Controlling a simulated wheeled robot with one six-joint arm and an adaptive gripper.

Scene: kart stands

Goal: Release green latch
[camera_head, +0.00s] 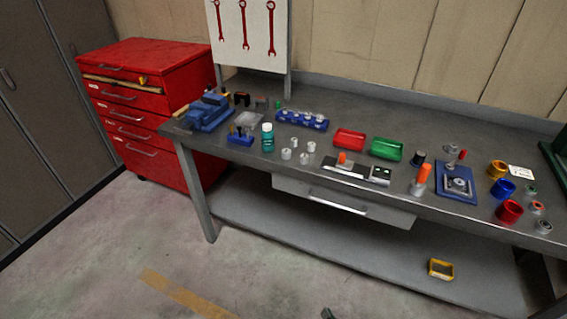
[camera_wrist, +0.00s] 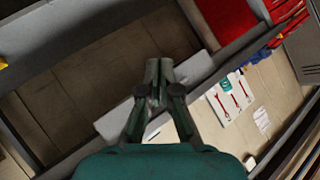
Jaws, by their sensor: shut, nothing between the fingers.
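I cannot make out for certain which thing is the green latch. A dark panel with an orange knob and a light plate with small green marks (camera_head: 380,174) lies at the bench's front edge. A blue plate with a metal clamp (camera_head: 458,184) lies further right. My gripper (camera_wrist: 158,70) is shut and empty in the wrist view, with its fingertips together. It is apart from the bench things.
A drawer (camera_head: 340,203) is under the top. A red tool cabinet (camera_head: 150,115) stands left.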

